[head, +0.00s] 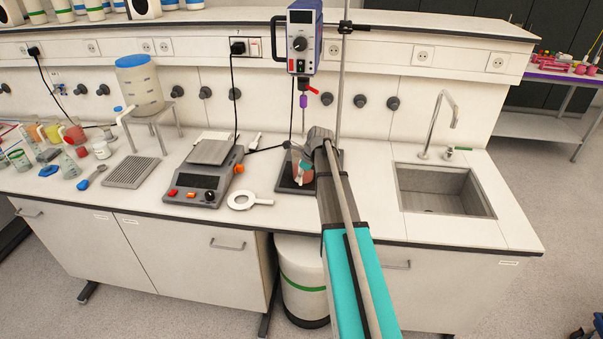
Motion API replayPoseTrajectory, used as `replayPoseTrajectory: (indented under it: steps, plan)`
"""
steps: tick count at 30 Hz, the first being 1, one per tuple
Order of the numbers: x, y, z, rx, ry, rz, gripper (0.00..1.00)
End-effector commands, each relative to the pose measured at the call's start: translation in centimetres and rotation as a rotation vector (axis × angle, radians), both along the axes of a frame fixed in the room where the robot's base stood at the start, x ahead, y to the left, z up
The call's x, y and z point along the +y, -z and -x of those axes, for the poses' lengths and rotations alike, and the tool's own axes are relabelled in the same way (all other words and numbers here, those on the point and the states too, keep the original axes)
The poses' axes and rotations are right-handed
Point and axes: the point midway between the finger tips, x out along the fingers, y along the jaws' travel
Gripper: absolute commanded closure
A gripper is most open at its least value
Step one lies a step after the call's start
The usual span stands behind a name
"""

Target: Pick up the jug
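A clear vessel with reddish contents, which looks like the jug (301,172), stands on the dark base plate of the overhead stirrer (303,45). My arm reaches over the counter from the front, and its end is right beside this vessel, covering its right side. My gripper (308,160) is mostly hidden behind the arm's end and is too small to make out. I cannot tell whether its fingers touch the vessel or are open or shut.
The stirrer's upright rod rises just behind my arm. Several beakers and a spigot tank (139,86) crowd the left.

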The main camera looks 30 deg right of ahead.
Motion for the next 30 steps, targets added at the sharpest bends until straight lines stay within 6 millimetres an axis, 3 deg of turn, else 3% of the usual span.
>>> replayPoseTrajectory:
  steps: [14,15,21,30]
  plan:
    - [0.01,-0.03,0.01,0.0,0.0,0.0,0.62]
    - [0.01,-0.03,0.01,0.0,0.0,0.0,0.64]
    - [0.0,-0.03,0.0,0.0,0.0,0.0,1.0]
    - [0.0,-0.05,-0.01,-0.001,0.0,-0.001,1.0]
